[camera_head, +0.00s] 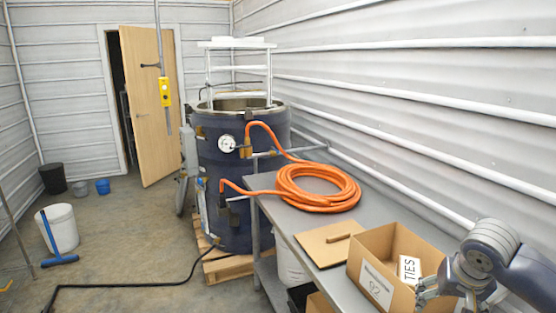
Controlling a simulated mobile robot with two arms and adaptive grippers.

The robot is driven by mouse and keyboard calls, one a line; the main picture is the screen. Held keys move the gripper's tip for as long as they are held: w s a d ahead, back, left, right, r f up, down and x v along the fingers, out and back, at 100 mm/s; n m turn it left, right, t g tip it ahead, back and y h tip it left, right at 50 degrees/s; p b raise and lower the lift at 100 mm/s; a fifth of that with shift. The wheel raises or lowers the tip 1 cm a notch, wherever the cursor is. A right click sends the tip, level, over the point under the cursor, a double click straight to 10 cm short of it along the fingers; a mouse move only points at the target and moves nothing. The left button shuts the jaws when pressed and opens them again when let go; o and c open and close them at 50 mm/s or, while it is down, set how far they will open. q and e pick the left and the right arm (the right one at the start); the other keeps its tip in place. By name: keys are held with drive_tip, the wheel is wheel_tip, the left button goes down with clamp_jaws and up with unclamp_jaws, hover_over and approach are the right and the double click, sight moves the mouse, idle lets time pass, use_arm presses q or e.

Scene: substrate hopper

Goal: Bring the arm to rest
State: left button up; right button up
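My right arm comes in from the right edge at the bottom right. Its gripper (428,291) is over the right side of an open cardboard box (372,284), close to the box's front right wall. I cannot tell whether it touches the box, or whether its fingers are open or shut. A white label reading "TIES" (410,270) shows in the box beside the gripper. My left gripper is not in view.
The box stands on a grey bench (290,222) with a brown board (325,245) and a coiled orange hose (318,188). A dark blue tank (225,180) stands behind on a pallet (222,266). A corrugated wall (440,120) runs along the right.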

drive_tip(key=s+a+f+n+y, duration=0.2)
drive_tip(key=s+a+f+n, duration=0.15)
drive_tip(key=a+f, duration=0.5)
drive_tip(key=s+a+f+n+y, duration=0.1)
drive_tip(key=s+a+f+n, duration=0.2)
drive_tip(key=s+a+f, duration=0.65)
drive_tip(key=s+a, duration=0.1)
drive_tip(key=s, duration=0.2)
drive_tip(key=s+d+f+h, duration=0.1)
drive_tip(key=s+d, duration=0.1)
drive_tip(key=s, duration=0.3)
drive_tip(key=s+d+f, duration=0.2)
drive_tip(key=s, duration=0.3)
wheel_tip(320, 180, down, 29)
drive_tip(key=s+g+b, duration=0.2)
use_arm(q)
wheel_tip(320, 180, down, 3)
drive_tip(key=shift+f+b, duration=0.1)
drive_tip(key=shift+b, duration=0.4)
use_arm(e)
drive_tip(key=s+d+f+g, duration=0.1)
drive_tip(key=s+d+f, duration=0.1)
drive_tip(key=s+f, duration=1.4)
drive_tip(key=shift+s+d+f, duration=0.15)
drive_tip(key=shift+s+d, duration=0.05)
drive_tip(key=shift+d, duration=0.1)
